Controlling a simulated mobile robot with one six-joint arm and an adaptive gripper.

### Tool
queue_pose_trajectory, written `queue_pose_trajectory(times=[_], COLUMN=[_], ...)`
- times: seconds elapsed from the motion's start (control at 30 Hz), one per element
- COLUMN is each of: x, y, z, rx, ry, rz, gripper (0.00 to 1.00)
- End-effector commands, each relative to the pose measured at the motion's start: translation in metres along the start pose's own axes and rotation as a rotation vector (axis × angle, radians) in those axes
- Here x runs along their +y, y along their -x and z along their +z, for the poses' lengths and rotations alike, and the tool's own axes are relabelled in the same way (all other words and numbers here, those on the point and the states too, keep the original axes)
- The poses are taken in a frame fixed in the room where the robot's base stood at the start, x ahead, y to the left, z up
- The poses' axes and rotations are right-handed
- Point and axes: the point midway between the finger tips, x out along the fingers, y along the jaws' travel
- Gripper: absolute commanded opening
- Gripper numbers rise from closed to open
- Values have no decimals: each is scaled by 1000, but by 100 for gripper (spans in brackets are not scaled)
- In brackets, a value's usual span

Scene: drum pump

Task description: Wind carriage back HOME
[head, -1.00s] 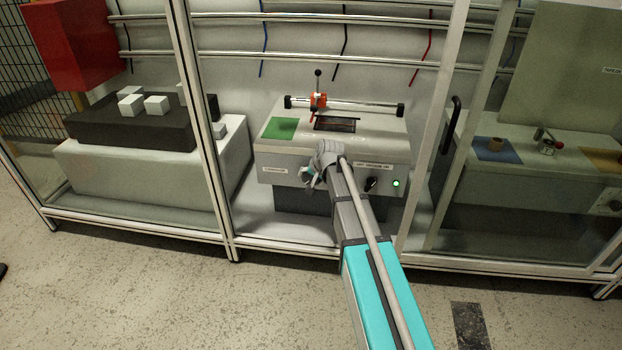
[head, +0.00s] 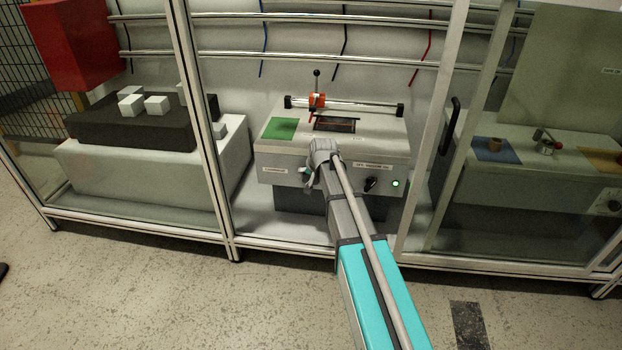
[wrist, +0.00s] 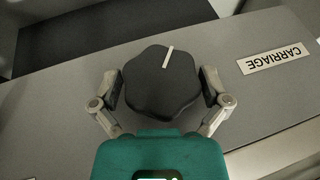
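The carriage knob (wrist: 160,84) is black and lobed, with a white pointer mark near the top of the wrist view. My gripper (wrist: 161,88) has one finger on each side of the knob, and both pads appear to press on its edge. The CARRIAGE label (wrist: 274,59) is upside down beside it. In the head view my gripper (head: 316,178) is at the front of the machine (head: 390,148) and hides the knob. The red-orange carriage (head: 317,101) sits on the rail (head: 355,105), left of the rail's middle, with a black-balled lever upright.
A green patch (head: 281,129) and a dark slot (head: 335,124) are on the machine's top. A second black knob (head: 370,185) and a lit green lamp (head: 396,184) are at front right. Frame posts (head: 207,125) stand on both sides of the opening.

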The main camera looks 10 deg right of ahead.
Motion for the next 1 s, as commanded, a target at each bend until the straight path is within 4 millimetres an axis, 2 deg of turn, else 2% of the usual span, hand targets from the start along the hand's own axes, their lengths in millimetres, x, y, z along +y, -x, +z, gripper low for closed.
queue_pose_trajectory(times=[0.53, 0.87, 1.0], x=[0, 0, 0], y=[0, -1, 15], z=[0, 1, -1], rx=[-1, 0, 0], ry=[-8, -49, -52], rz=[-19, -117, -124], gripper=[100, 100, 100])
